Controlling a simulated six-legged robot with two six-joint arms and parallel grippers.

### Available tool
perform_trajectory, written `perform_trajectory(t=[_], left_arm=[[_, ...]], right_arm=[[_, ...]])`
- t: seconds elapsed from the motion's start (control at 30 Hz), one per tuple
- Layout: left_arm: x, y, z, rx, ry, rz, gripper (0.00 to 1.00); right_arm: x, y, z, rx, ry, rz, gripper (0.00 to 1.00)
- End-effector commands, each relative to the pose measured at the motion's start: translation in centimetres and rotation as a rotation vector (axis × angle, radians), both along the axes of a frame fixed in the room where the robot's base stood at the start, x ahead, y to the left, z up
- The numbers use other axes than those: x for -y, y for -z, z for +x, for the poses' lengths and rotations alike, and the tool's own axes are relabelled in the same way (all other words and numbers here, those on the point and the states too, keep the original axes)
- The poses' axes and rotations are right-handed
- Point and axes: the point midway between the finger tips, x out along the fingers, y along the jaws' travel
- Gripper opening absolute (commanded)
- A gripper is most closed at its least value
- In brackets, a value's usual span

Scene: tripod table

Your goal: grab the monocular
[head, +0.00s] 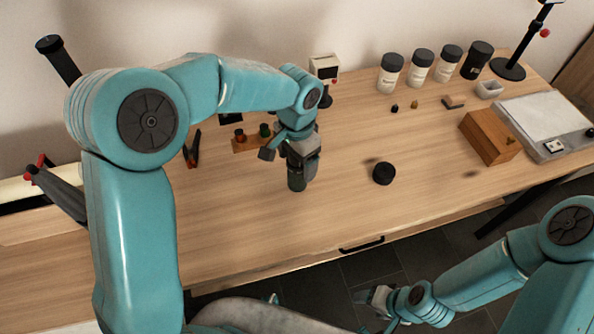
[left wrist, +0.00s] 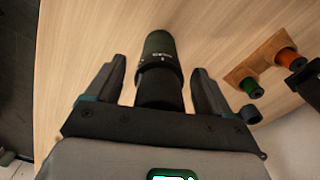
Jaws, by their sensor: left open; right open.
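The monocular (left wrist: 160,62) is a dark green and black cylinder with small white lettering. In the left wrist view it lies between the two spread fingers of my left gripper (left wrist: 158,72), with a gap on each side. In the head view the lower end of the monocular (head: 296,183) shows on the wooden table just below my left gripper (head: 299,163), which hides the rest. My left gripper is open. My right gripper (head: 372,297) is open and empty, low in front of the table edge.
A round black piece (head: 384,173) lies right of the monocular. A wooden holder (head: 242,145) with coloured pegs stands behind left. Several lidded jars (head: 420,67), a wooden block (head: 489,137) and a white-topped device (head: 544,118) are at the right. The table's front middle is clear.

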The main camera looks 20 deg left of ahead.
Motion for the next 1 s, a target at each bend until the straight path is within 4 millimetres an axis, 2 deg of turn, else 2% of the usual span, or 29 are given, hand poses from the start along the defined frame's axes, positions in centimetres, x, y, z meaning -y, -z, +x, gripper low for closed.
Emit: perform_trajectory(t=[0.2, 0.27, 0.4, 0.47, 0.77, 0.87, 1.0], left_arm=[[0.0, 0.1, 0.0, 0.0, 0.0, 0.0, 0.82], [0.0, 0.1, 0.0, 0.0, 0.0, 0.0, 0.62], [0.0, 0.1, 0.0, 0.0, 0.001, 0.0, 0.17], [0.0, 0.1, 0.0, 0.0, 0.001, 0.0, 0.0], [0.0, -0.2, 0.0, 0.001, 0.001, 0.0, 0.0], [0.0, -0.9, 0.0, 0.002, 0.001, 0.001, 0.0], [0.0, -3.2, 0.1, 0.005, 0.001, -0.001, 0.0]], right_arm=[[0.0, 0.0, 0.0, 0.0, 0.0, 0.0, 0.67], [0.0, 0.0, 0.0, 0.0, 0.0, 0.0, 0.67], [0.0, 0.0, 0.0, 0.0, 0.0, 0.0, 0.67], [0.0, 0.0, 0.0, 0.0, 0.0, 0.0, 0.67], [0.0, 0.0, 0.0, 0.0, 0.0, 0.0, 0.67], [0.0, -0.1, 0.0, 0.0, 0.0, 0.0, 0.67], [0.0, -0.2, 0.0, 0.0, 0.0, 0.0, 0.67]])
